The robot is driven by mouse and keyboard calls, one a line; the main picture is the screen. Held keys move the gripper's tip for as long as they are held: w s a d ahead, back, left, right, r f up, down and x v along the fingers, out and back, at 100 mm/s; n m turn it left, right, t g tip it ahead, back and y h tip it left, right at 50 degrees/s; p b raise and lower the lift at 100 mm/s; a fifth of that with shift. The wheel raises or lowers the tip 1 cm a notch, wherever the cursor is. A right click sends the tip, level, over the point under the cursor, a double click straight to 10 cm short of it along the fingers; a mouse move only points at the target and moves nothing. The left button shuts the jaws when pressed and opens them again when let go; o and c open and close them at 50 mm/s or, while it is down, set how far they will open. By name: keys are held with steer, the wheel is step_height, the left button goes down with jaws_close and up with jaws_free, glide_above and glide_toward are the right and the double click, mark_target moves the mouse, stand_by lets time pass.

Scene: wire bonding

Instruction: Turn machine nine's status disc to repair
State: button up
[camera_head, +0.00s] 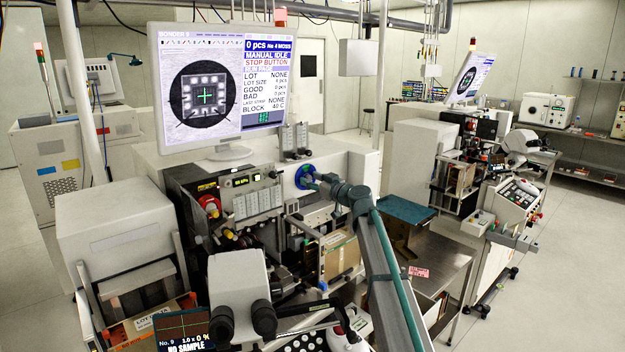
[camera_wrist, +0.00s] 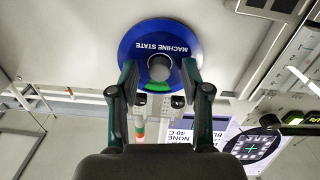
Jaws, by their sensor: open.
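The status disc (camera_head: 304,177) is a small blue round plate on the upright face of the near machine in the head view. In the wrist view the blue disc (camera_wrist: 135,48) fills the upper middle, with MACHINE STATE lettered on it, a grey central knob (camera_wrist: 160,67) and a green window at the lower edge. My gripper (camera_head: 316,183) is at the disc, its fingers partly covering it. In the wrist view my open gripper (camera_wrist: 159,80) has one fingertip on each side of the knob, with gaps visible; whether they touch the disc is unclear.
The monitor (camera_head: 198,95) marked BONDER 9 stands above left of the disc. A panel with a red knob (camera_head: 209,205) lies to the left. A microscope (camera_head: 240,285) and a small No. 9 screen (camera_head: 182,330) are in front. A second machine (camera_head: 475,150) stands right.

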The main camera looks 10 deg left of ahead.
jaws_close()
